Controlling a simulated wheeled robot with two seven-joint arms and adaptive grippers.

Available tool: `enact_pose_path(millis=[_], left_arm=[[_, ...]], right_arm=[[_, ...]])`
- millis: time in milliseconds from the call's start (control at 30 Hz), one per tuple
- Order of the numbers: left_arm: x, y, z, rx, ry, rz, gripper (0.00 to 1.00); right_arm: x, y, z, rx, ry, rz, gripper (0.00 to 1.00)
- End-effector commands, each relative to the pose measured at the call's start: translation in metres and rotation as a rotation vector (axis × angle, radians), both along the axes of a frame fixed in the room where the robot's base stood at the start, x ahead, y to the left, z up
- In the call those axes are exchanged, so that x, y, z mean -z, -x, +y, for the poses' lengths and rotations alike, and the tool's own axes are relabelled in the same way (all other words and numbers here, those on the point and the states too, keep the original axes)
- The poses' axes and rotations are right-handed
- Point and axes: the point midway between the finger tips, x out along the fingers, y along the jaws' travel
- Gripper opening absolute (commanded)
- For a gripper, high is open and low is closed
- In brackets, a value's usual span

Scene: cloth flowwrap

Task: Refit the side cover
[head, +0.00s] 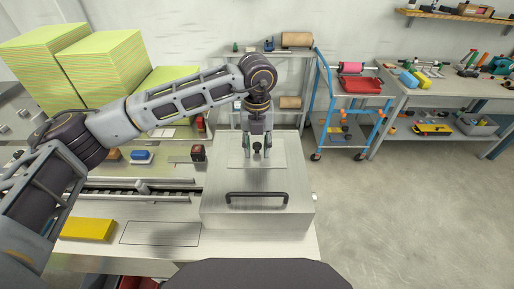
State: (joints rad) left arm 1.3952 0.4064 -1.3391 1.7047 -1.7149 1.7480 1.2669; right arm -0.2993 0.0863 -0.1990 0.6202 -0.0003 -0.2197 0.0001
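A brushed-metal housing (215,212) stands on the bench, with a black bar handle (257,195) on its near part. A pale flat plate (238,160) with a small black knob (257,147) lies on top of the housing; it looks like the cover, but I cannot be sure. My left gripper (257,153) points down over this plate. Its two fingers stand apart, one on each side of the knob, with a gap visible; whether they touch the plate is too small to tell. My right gripper is not in view.
A rail conveyor (130,195) runs left of the housing. A yellow block (87,229) and a thin outlined rectangle (160,233) are on the bench front. A blue item (142,155) and a dark red-topped block (198,152) stand behind. A blue cart (325,105) stands right, beyond open floor.

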Motion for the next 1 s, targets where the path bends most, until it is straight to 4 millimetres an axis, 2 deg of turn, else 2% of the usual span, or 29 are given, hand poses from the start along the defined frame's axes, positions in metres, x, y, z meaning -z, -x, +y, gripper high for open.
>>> enact_pose_path(millis=[33, 200, 467, 1000], left_arm=[[0.006, 0.002, 0.0, 0.001, -0.004, 0.008, 0.21], [0.007, 0.002, 0.0, 0.002, -0.005, 0.009, 0.0], [0.006, 0.003, 0.0, 0.002, -0.006, 0.011, 0.0], [-0.013, 0.001, 0.0, 0.001, -0.003, 0.005, 0.0]], right_arm=[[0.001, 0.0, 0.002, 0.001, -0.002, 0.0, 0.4], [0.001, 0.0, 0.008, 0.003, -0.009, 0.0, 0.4], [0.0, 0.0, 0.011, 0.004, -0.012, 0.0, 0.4], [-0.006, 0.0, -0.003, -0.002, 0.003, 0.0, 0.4]])
